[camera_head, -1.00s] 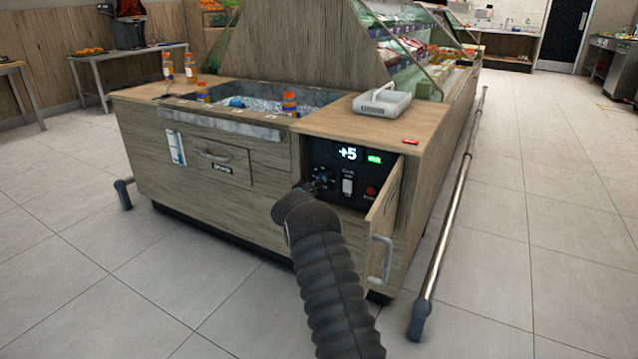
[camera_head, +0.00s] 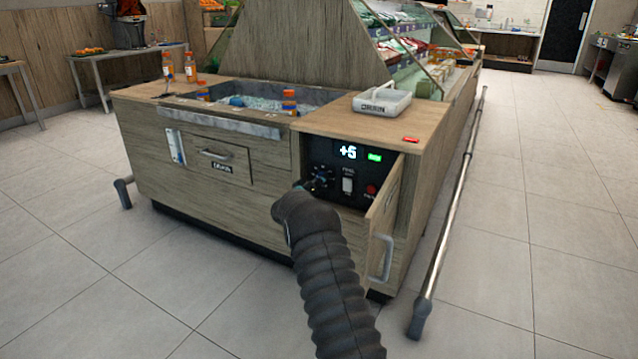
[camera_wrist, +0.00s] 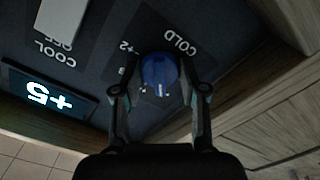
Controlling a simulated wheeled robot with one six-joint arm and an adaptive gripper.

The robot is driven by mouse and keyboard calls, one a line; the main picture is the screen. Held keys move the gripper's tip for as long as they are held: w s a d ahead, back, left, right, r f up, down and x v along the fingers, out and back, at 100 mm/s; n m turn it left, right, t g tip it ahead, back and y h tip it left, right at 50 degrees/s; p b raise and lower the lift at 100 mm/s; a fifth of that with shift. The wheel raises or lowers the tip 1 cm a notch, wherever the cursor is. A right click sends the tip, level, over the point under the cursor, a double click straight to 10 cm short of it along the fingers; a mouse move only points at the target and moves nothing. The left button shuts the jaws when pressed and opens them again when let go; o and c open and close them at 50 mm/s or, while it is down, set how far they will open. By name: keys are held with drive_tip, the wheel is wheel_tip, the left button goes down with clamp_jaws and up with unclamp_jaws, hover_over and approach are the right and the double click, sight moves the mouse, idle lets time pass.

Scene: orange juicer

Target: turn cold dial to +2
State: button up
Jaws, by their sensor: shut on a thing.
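The cold dial (camera_wrist: 160,76) is a round blue knob with a white mark, labelled COLD, with "+2" printed beside it. It sits on a dark control panel (camera_head: 337,166) inside the open compartment. My gripper (camera_wrist: 159,92) is shut on the dial, with one finger on each side of it. In the head view my arm partly covers the dial and gripper at the panel's left. The display (camera_head: 348,152) reads +5, and it also shows upside down in the wrist view (camera_wrist: 48,95).
The compartment door (camera_head: 384,215) stands open right of my arm. A white switch (camera_head: 347,185), a red button (camera_head: 371,190) and a green light (camera_head: 374,157) are on the panel. A metal rail (camera_head: 450,210) runs along the right. Bottles and a basket (camera_head: 382,102) are on the counter.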

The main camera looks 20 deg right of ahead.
drive_tip(key=m+b, duration=0.4)
drive_tip(key=m, duration=0.3)
drive_tip(key=m+b, duration=0.3)
drive_tip(key=m, duration=0.3)
drive_tip(key=m+b, duration=0.1)
drive_tip(key=m, duration=0.5)
drive_tip(key=shift+r+m, duration=0.1)
drive_tip(key=shift+m, duration=0.2)
drive_tip(key=m, duration=0.6)
drive_tip(key=shift+d, duration=0.1)
drive_tip(key=o, duration=1.2)
drive_tip(key=shift+d, duration=0.1)
drive_tip(key=shift+c, duration=0.2)
drive_tip(key=shift+a, duration=0.2)
